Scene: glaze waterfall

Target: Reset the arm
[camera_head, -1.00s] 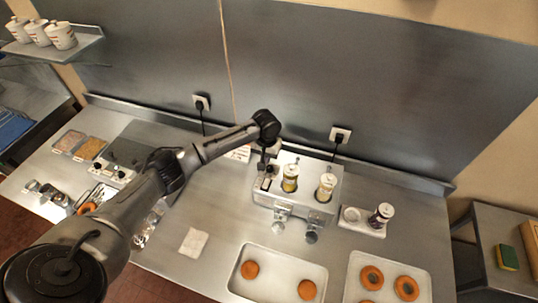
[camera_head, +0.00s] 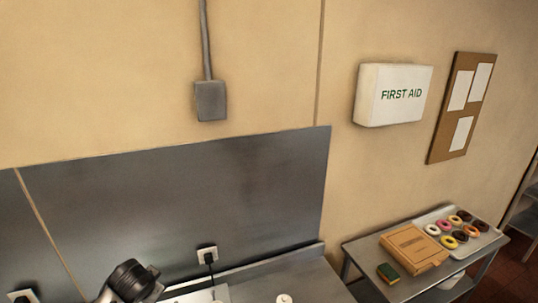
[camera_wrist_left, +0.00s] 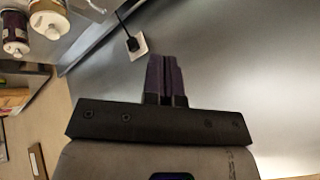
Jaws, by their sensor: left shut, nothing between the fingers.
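My left arm (camera_head: 130,282) shows in the head view only as a black joint at the bottom edge, left of centre. Its gripper is out of that view. In the left wrist view my left gripper (camera_wrist_left: 162,72) has its two dark purple fingers together with nothing between them. My right gripper is in neither view.
A dark-labelled jar (camera_wrist_left: 14,32) and a pale container (camera_wrist_left: 48,20) show at the wrist view's upper left. In the head view a side table (camera_head: 352,262) at right bears a cardboard box (camera_head: 405,243), a sponge (camera_head: 388,273) and a donut tray (camera_head: 487,237). A first aid box (camera_head: 394,95) hangs above.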

